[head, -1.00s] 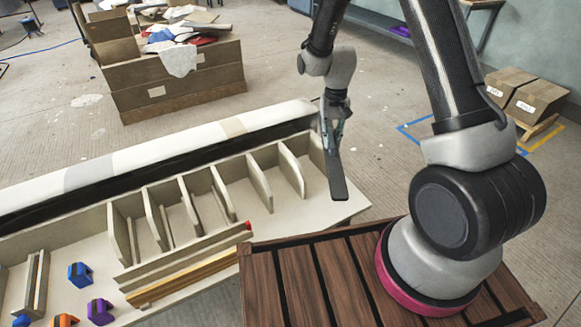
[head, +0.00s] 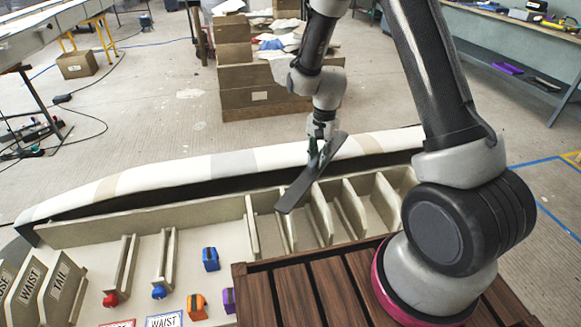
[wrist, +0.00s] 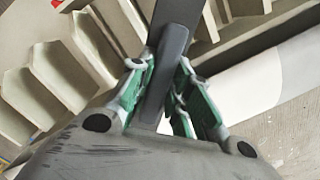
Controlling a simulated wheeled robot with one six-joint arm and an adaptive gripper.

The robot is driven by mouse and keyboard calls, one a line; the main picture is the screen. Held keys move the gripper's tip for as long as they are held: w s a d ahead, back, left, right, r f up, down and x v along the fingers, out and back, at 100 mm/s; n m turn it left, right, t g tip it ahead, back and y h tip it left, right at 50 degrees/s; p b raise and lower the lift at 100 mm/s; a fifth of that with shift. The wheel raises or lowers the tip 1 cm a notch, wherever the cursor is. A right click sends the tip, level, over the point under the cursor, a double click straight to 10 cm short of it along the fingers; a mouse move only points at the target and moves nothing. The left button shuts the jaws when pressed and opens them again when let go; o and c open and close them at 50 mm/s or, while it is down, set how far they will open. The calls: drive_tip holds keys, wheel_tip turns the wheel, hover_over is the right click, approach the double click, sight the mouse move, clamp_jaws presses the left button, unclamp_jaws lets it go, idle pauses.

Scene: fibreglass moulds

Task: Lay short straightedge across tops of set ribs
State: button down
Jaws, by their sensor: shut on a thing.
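My gripper (head: 322,140) is shut on a dark grey flat bar, the short straightedge (head: 307,181). It holds the bar tilted, with its lower end over the left ribs. The wrist view shows the bar (wrist: 174,48) between the green-padded fingers (wrist: 165,88). The set ribs (head: 321,212) are pale upright plates standing in a row in the mould, several of them side by side. They also show at the left of the wrist view (wrist: 55,75). The bar appears to be above the rib tops; whether it touches any is unclear.
Left of the ribs are slotted holders (head: 166,258), a blue block (head: 210,259), an orange block (head: 197,306) and labelled panels (head: 62,287). The pale mould edge (head: 190,170) runs behind. A slatted wooden deck (head: 300,295) is in front. Cardboard boxes (head: 262,103) stand on the floor behind.

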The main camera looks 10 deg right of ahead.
drive_tip(key=s+a+f+m, duration=0.1)
drive_tip(key=a+f+m, duration=0.4)
drive_tip(key=f+m, duration=0.4)
drive_tip(key=shift+s+a+t, duration=0.15)
drive_tip(key=shift+t, duration=0.25)
drive_tip(key=shift+f, duration=0.25)
idle(0.4)
